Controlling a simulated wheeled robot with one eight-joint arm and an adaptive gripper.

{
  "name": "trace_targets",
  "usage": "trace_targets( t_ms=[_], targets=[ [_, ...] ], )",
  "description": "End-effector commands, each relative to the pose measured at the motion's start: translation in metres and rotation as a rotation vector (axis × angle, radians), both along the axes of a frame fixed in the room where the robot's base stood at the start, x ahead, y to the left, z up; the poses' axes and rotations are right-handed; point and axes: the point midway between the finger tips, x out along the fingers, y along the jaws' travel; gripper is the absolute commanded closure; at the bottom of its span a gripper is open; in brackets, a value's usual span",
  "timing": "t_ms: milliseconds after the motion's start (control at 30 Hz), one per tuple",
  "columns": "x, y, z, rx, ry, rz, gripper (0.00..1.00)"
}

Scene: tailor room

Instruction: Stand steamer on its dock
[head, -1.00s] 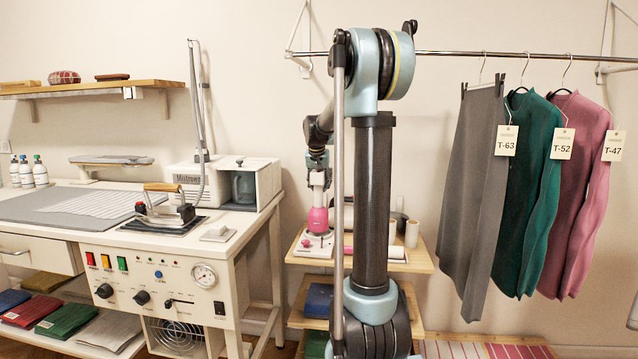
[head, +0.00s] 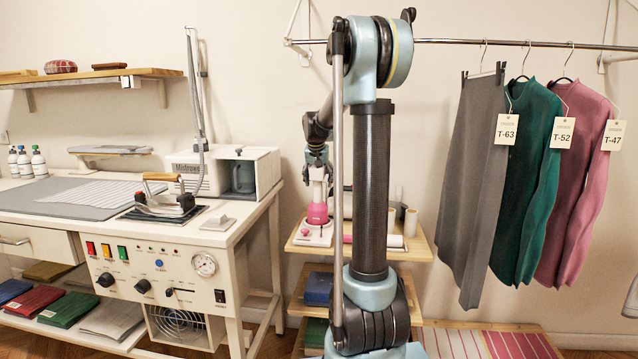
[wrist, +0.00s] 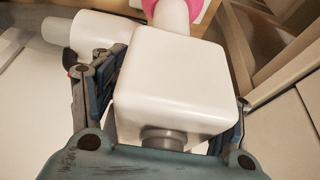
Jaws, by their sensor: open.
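The steamer (head: 317,213) has a pink body and a white head, and stands upright at the white dock (head: 313,236) on the wooden shelf unit. I cannot tell how it is seated there. My gripper (head: 317,160) is directly above it, around the steamer's top. In the wrist view, my open fingers (wrist: 172,85) lie on either side of the boxy white steamer head (wrist: 175,75), with a grey round knob toward my palm. Part of the pink body (wrist: 182,9) shows at the top edge; the dock is not clear there.
White cylinders (head: 410,222) stand on the same shelf (head: 418,247), right of the steamer, partly behind my arm. The ironing bench (head: 240,222) with a boxy machine (head: 225,172) is to the left. Hanging garments (head: 525,180) are on the rail at right.

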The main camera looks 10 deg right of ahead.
Motion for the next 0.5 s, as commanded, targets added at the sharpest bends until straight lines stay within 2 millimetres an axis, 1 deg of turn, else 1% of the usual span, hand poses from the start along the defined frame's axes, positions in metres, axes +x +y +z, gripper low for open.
trace_targets(
  t_ms=[133, 267, 500],
  targets=[
    [-0.001, 0.001, 0.005, 0.0, 0.0, 0.0, 0.33],
    [-0.008, 0.003, 0.019, 0.0, 0.0, 0.001, 0.33],
    [-0.025, 0.008, 0.062, 0.0, 0.0, 0.001, 0.33]
  ],
)
